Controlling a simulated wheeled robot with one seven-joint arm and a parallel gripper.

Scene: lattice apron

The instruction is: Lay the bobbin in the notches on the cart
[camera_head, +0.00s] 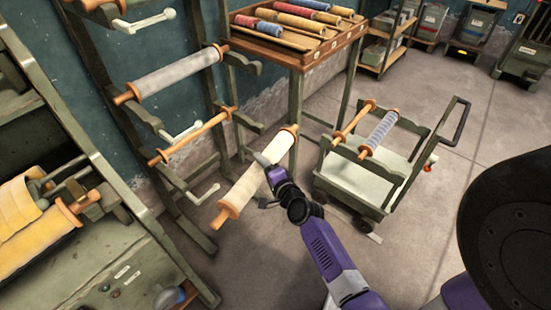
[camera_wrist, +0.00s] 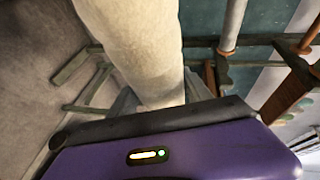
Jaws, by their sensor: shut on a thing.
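A cream bobbin (camera_head: 257,175) with orange ends hangs tilted in the air, left of the cart. My gripper (camera_head: 264,163) is shut on its middle. The wrist view shows the pale roll (camera_wrist: 140,40) running up between the fingers (camera_wrist: 160,100). The cart (camera_head: 350,178) is green with a pale deck and stands to the right of the held bobbin. A bare orange spindle (camera_head: 354,121) and a blue-grey bobbin (camera_head: 381,130) lie across its upper part.
A rack at the left wall holds a grey bobbin (camera_head: 180,72) and a bare spindle (camera_head: 193,136). A green machine with a yellow roll (camera_head: 40,240) stands at left front. A table (camera_head: 300,62) of coloured rolls is behind. Floor is open right of the cart.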

